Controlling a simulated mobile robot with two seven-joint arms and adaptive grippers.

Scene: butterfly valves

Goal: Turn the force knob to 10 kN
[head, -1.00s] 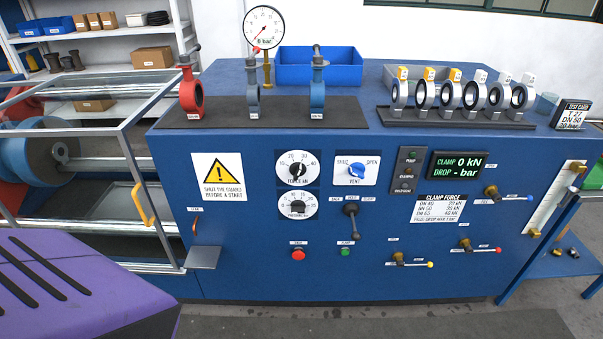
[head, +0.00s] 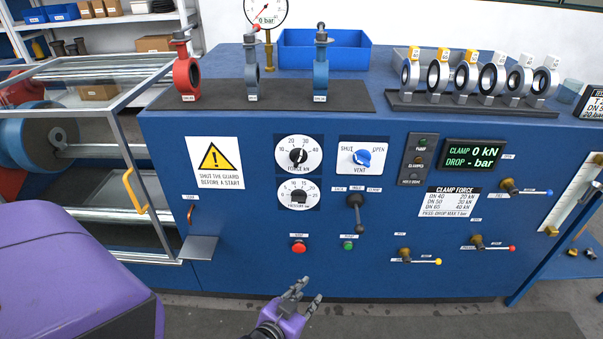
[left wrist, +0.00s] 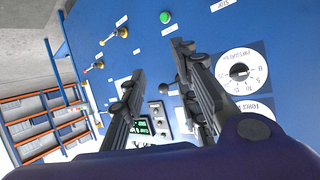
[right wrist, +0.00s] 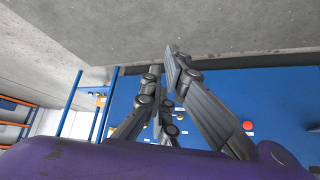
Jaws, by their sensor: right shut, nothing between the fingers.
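The force knob (head: 298,156) is a black knob on a white dial marked 10 to 40, upper left of the blue machine's front panel; its exact setting is too small to read. The display (head: 474,154) reads CLAMP 0 kN. My left gripper (head: 311,288) is low in front of the panel, well below the knob, empty. The left wrist view shows its fingers (left wrist: 160,60) apart, with the pressure dial (left wrist: 239,71) at the right; the force dial is mostly hidden by my wrist. My right gripper (right wrist: 164,60) is shut and empty, out of the head view.
The pressure knob (head: 298,196) sits just under the force dial. The blue vent knob (head: 362,157), a black lever (head: 355,205), a red button (head: 299,247) and a green button (head: 348,245) are close by. The guard frame (head: 135,180) stands at left.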

